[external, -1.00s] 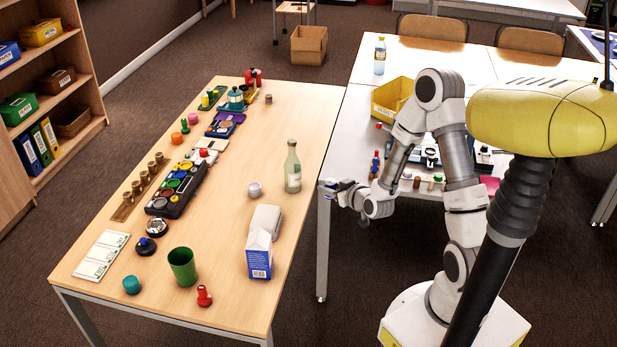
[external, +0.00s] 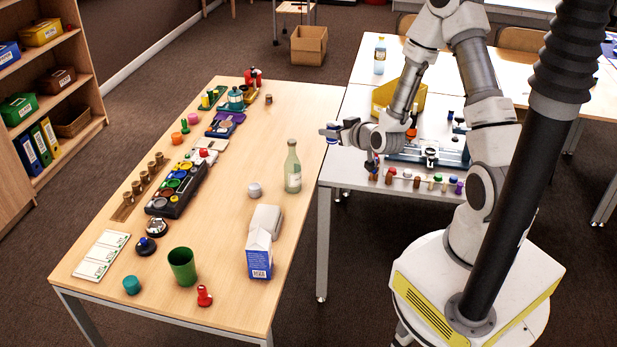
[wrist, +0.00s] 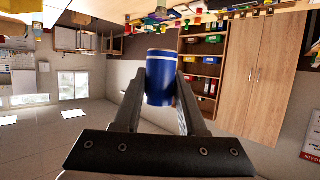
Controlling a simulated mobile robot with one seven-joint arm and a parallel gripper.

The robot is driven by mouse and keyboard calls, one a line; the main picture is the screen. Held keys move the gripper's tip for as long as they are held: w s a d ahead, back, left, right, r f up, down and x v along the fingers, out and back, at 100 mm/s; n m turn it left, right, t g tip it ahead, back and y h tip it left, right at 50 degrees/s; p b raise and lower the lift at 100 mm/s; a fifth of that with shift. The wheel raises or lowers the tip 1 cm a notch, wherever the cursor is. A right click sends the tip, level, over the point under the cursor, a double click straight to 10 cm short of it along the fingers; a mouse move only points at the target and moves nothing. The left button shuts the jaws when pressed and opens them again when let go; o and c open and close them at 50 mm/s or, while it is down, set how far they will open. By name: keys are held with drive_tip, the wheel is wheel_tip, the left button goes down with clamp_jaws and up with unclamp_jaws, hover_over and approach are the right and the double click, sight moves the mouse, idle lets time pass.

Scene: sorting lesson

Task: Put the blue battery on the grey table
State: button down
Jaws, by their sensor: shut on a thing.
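The blue battery (wrist: 160,78) is a blue cylinder with a pale band near one end, between the two fingers in the wrist view. My gripper (wrist: 161,90) is shut on it. In the external view my gripper (external: 334,134) points left, with the blue battery (external: 330,133) at its tip. It is in the air near the left edge of the grey table (external: 354,102), close to the wooden table's right edge. Its exact height above the tops is hard to tell.
On the grey table are a yellow bin (external: 384,96), a blue-framed device (external: 440,150) and a row of small coloured items along the front edge. The wooden table (external: 225,245) holds a glass bottle (external: 292,168), a carton (external: 259,254) and a green cup (external: 182,266).

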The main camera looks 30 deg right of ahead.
sight(332, 123)
wheel_tip(332, 123, up, 3)
drive_tip(key=shift+r+p, duration=0.15)
drive_tip(key=shift+p, duration=0.9)
drive_tip(key=shift+a+f+b, duration=0.3)
drive_tip(key=shift+f+b, duration=0.1)
drive_tip(key=shift+b, duration=0.05)
drive_tip(key=s+a+f+n+g+y+b, duration=0.1)
drive_tip(key=a+f+n+y+b, duration=0.2)
drive_tip(key=a+f+b, duration=0.3)
drive_tip(key=s+a+f+n+g+y+b, duration=0.1)
drive_tip(key=a+f+b, duration=0.5)
drive_tip(key=a+b, duration=0.6)
drive_tip(key=s+a+f+n+g+y+b, duration=0.1)
drive_tip(key=s+a+f+n+y+b, duration=0.1)
drive_tip(key=a+f+n+y+b, duration=0.2)
drive_tip(key=shift+s+a+f+n+y+b, duration=0.1)
drive_tip(key=shift+a+f+y+b, duration=0.1)
drive_tip(key=shift+a+f+b, duration=0.55)
drive_tip(key=shift+a+f+n+y+b, duration=0.1)
drive_tip(key=shift+a+f+y+b, duration=0.1)
drive_tip(key=shift+a+b, duration=0.95)
drive_tip(key=shift+s+a+f+n+y+b, duration=0.15)
drive_tip(key=shift+a+f+b, duration=0.4)
drive_tip(key=shift+a, duration=0.8)
drive_tip(key=s+a+f+n+g+y+b, duration=0.2)
drive_tip(key=s+a+f+b, duration=0.3)
drive_tip(key=a+b, duration=0.3)
drive_tip(key=shift+s+a+f+n+g+b, duration=0.35)
drive_tip(key=shift+s+a+n+g+b, duration=0.1)
drive_tip(key=shift+g+b, duration=0.25)
